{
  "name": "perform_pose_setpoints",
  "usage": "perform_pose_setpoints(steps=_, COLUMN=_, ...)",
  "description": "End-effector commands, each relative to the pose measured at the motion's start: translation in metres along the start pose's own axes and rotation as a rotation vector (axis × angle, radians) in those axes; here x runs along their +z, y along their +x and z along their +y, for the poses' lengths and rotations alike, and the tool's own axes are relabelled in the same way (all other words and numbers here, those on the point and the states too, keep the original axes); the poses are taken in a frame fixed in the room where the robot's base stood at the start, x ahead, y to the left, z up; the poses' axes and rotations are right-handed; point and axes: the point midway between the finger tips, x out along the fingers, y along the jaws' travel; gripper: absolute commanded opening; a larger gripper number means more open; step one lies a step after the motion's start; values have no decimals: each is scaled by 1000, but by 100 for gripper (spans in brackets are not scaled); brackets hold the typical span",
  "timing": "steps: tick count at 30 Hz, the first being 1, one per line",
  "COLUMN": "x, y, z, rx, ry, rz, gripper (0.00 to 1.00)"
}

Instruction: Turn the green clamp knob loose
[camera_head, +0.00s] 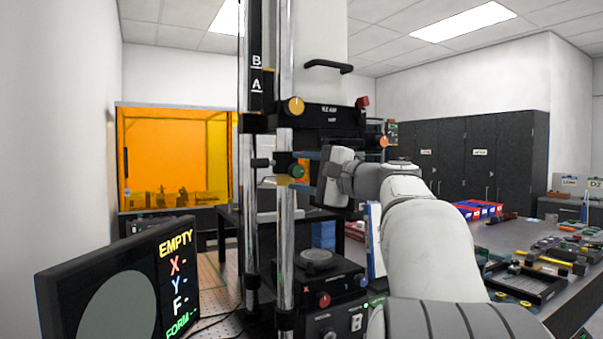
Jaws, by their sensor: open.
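The green clamp knob (297,171) is a small round knob on a dark collar on the chrome column of the interferometer stand, in the middle of the head view. My gripper (308,171) comes in from the right at the knob's height. Its fingers look apart, one above and one below the knob's level. I cannot tell whether they touch the knob. The gripper's body and my arm hide the parts of the instrument to the right of it.
A yellow knob (294,106) sits higher on the column, and a red knob (323,299) on the base. A monitor (120,285) reading EMPTY stands at lower left. A grey bench (470,238) with trays and tools is on the right. Orange screens (175,150) stand behind.

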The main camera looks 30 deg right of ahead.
Motion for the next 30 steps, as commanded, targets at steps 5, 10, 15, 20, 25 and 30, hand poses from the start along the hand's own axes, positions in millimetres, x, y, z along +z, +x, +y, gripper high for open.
perform_pose_setpoints(steps=5, x=-1, y=-21, z=0, rx=-1, ry=-2, rz=4, gripper=50)
perform_pose_setpoints(steps=10, x=-1, y=-52, z=1, rx=-1, ry=-2, rz=5, gripper=50)
perform_pose_setpoints(steps=15, x=-1, y=-71, z=1, rx=-1, ry=0, rz=3, gripper=50)
perform_pose_setpoints(steps=20, x=0, y=-78, z=0, rx=0, ry=0, rz=1, gripper=50)
perform_pose_setpoints(steps=25, x=0, y=-77, z=0, rx=0, ry=0, rz=0, gripper=50)
perform_pose_setpoints(steps=30, x=0, y=-77, z=0, rx=0, ry=0, rz=0, gripper=50)
